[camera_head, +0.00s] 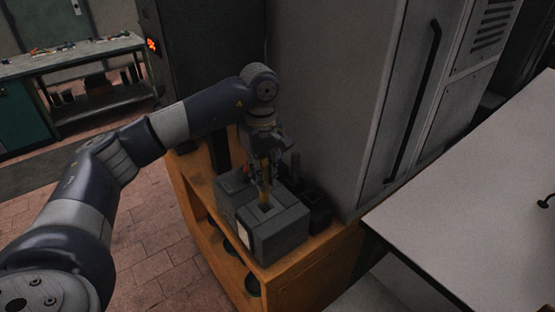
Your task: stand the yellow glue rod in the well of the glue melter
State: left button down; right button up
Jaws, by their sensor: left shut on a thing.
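The glue melter (278,233) is a grey box with a square well in its top, standing on an orange wooden stand. My left gripper (264,180) is above it, pointing down, shut on the yellow glue rod (265,195). The rod is about upright and its lower end shows at the well opening. I cannot tell whether its tip is inside the well or just above it. The gripper hides the rod's upper part. My right gripper is not in view.
A tall grey cabinet (335,90) with a long black handle stands close behind the melter. Small dark containers (317,208) are beside the melter on the orange stand (205,200). A pale table (470,200) is at the right, mostly clear. A workbench (75,55) stands far left.

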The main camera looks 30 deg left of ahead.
aim_at(265, 199)
pick_arm(q)
jog(key=shift+w+f, duration=0.15)
jog(key=shift+w, duration=0.55)
jog(key=shift+s+f+b, duration=0.45)
jog(key=shift+s+b, duration=0.1)
jog(key=shift+s, duration=0.2)
jog(key=shift+w+f, duration=0.1)
jog(key=shift+f, duration=0.25)
jog(key=shift+w+f+b, duration=0.15)
jog(key=shift+f+b, duration=0.15)
jog(key=shift+f, duration=0.1)
jog(key=shift+f+b, duration=0.5)
jog(key=shift+f, duration=0.6)
jog(key=shift+f+b, duration=0.6)
jog(key=shift+f, duration=0.05)
jog(key=shift+f+b, duration=0.7)
jog(key=shift+f, duration=0.15)
jog(key=shift+f+b, duration=0.3)
jog(key=shift+f, duration=0.05)
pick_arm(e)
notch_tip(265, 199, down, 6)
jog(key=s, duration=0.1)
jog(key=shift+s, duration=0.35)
